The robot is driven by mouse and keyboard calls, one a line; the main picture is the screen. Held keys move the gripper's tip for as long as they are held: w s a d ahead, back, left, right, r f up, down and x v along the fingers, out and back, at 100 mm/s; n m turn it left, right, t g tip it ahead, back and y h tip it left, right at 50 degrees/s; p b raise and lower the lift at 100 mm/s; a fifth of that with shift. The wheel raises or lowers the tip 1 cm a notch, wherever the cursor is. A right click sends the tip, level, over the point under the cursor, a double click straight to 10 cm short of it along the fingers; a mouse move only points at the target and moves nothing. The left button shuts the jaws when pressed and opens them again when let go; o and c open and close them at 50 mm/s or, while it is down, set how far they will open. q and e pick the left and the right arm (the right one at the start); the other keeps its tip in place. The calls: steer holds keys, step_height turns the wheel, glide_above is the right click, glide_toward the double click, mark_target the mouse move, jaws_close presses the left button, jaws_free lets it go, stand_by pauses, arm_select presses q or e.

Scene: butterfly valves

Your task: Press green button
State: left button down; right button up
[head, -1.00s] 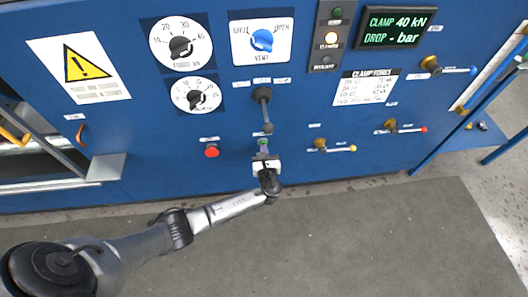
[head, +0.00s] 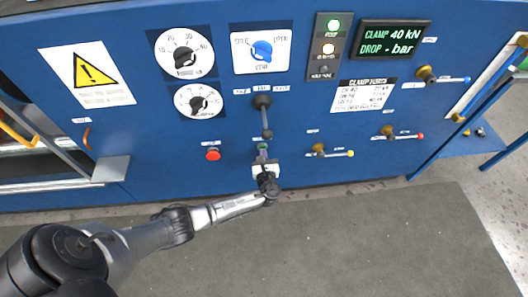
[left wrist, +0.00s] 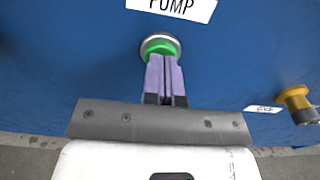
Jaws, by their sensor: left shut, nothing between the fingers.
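The green button (left wrist: 161,44), in a silver ring, sits on the blue panel below the PUMP label (left wrist: 172,6) in the left wrist view. In the head view the green button (head: 262,146) shows just above my left gripper (head: 262,156). My left gripper is shut with nothing between its purple fingers (left wrist: 164,75). The fingertips overlap the lower part of the button in the left wrist view and appear to be at its face. Whether they push it in is hard to tell. My right gripper is not in view.
A red button (head: 213,154) is left of the green one. A grey-black lever (head: 264,115) hangs right above it. Yellow-tipped (head: 335,152) and red-tipped (head: 403,135) valve handles are to the right. The floor (head: 370,235) in front is clear.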

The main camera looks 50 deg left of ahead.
arm_select(q)
steer(key=p+v, duration=0.4)
steer(key=v, duration=0.9)
steer(key=shift+s+d+p, duration=0.15)
steer(key=shift+p, duration=0.25)
